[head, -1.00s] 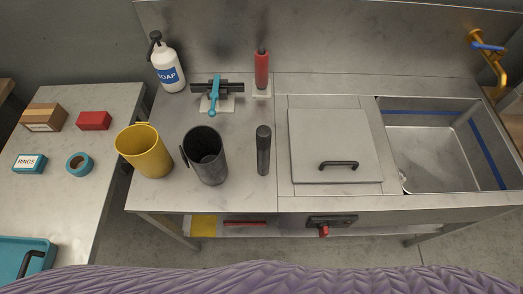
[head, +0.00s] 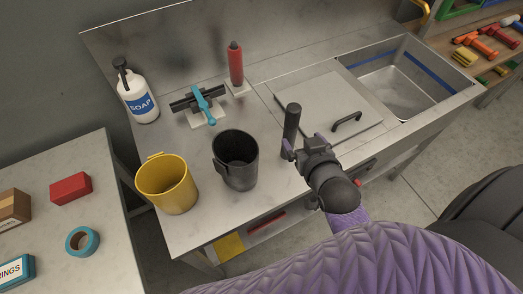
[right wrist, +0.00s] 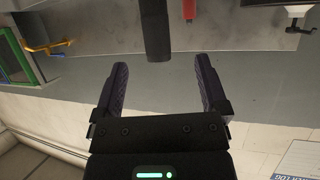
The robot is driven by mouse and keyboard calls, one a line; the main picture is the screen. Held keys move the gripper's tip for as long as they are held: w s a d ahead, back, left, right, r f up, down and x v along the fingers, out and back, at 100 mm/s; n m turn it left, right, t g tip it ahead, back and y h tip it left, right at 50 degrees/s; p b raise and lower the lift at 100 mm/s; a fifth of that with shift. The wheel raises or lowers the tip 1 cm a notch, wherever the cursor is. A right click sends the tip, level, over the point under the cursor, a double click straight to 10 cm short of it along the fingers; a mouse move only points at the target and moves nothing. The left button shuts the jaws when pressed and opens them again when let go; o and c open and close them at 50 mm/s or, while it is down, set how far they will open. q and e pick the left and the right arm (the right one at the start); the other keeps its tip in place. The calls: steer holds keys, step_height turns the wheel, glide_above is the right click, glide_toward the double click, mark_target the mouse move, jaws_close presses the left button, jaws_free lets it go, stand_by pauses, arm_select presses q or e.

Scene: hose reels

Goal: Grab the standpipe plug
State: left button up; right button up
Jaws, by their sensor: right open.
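A tall dark cylinder (head: 291,122), which I take to be the standpipe plug, stands upright on the steel counter between the black jug and the lidded panel. It also shows in the right wrist view (right wrist: 155,30), at the top, lined up with the gap between the fingers. My right gripper (head: 302,145) is open and empty, close beside the cylinder on its near side. In the right wrist view its two fingers (right wrist: 161,66) are spread wide, and the cylinder's end lies just beyond their tips. My left gripper is not in view.
A black jug (head: 236,160) and a yellow jug (head: 167,184) stand left of the cylinder. A red cylinder (head: 236,66), a blue-handled tool (head: 203,104) and a soap bottle (head: 138,96) are behind. A square lid with a handle (head: 346,122) and a sink (head: 400,85) lie right.

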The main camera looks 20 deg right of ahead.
mark_target(295, 122)
steer(key=x, duration=0.3)
steer(key=b+x, duration=0.1)
steer(key=x, duration=0.2)
steer(key=b+x, duration=0.1)
steer(key=x, duration=0.2)
steer(key=shift+w+d+r, duration=0.25)
steer(key=shift+w+d, duration=0.2)
steer(key=shift+w, duration=0.1)
steer(key=shift+c, duration=1.5)
jaws_close()
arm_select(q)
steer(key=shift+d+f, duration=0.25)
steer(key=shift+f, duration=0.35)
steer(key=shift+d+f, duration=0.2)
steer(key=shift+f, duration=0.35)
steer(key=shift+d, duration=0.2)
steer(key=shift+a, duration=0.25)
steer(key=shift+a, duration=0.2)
